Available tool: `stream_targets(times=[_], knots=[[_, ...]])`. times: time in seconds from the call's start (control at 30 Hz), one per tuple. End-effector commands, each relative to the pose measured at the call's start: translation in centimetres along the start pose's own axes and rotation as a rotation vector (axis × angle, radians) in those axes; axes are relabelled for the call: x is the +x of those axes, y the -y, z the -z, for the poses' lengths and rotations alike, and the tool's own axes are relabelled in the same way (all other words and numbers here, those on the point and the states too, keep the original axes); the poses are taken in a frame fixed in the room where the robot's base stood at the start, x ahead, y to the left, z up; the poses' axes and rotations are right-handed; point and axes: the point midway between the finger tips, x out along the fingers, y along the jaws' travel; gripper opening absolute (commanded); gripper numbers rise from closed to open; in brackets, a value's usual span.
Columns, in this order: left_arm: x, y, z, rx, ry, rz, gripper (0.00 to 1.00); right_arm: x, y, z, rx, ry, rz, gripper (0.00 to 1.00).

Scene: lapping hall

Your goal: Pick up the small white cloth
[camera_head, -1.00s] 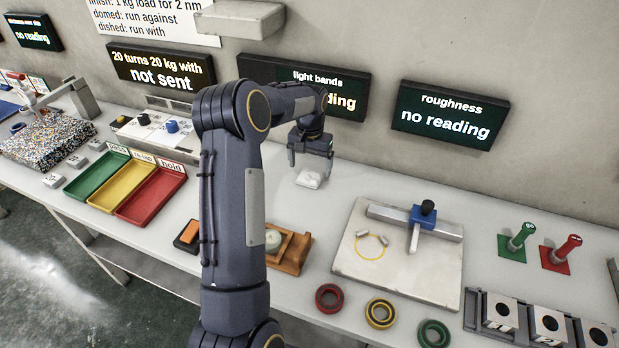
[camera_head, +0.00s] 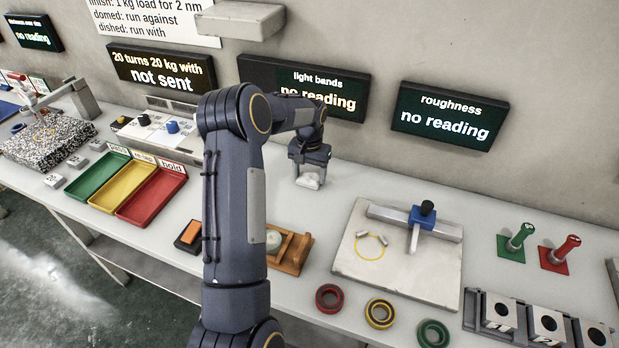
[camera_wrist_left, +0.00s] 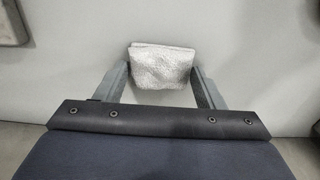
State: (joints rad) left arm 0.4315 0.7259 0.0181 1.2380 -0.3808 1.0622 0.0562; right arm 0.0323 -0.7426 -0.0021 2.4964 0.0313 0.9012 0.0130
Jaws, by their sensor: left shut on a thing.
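The small white cloth (camera_head: 309,181) is at the back of the table, below the light bands display. My left gripper (camera_head: 309,172) is right over it, pointing down, with its fingers at the cloth's sides. In the left wrist view the folded, textured cloth (camera_wrist_left: 162,66) sits between the two fingertips of the left gripper (camera_wrist_left: 161,72), which are shut on it. I cannot tell whether the cloth is clear of the table. My right gripper is not in view.
A white plate with a blue-clamped gauge (camera_head: 385,285) stands to the right. Green, yellow and red trays (camera_head: 150,193) lie to the left. A wooden holder (camera_head: 295,252) and coloured rings (camera_head: 381,313) are nearer the front. The wall rises close behind the cloth.

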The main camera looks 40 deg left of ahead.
Motion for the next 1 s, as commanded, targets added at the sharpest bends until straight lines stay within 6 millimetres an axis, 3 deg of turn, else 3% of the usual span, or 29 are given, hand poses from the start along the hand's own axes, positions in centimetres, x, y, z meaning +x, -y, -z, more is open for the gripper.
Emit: stream_targets(times=[0.27,0.43,0.7,1.0], knots=[[-0.9,0.0,0.1,0.0,-0.002,0.001,0.41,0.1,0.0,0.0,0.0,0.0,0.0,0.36],[-3.4,0.0,0.1,-0.001,-0.005,0.0,0.41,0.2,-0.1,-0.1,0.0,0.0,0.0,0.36],[-9.3,4.7,-2.3,-0.006,-0.007,0.001,0.41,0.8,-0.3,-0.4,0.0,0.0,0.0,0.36],[-12.0,10.6,-5.5,-0.004,-0.001,0.001,0.41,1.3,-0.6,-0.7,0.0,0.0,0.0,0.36]])
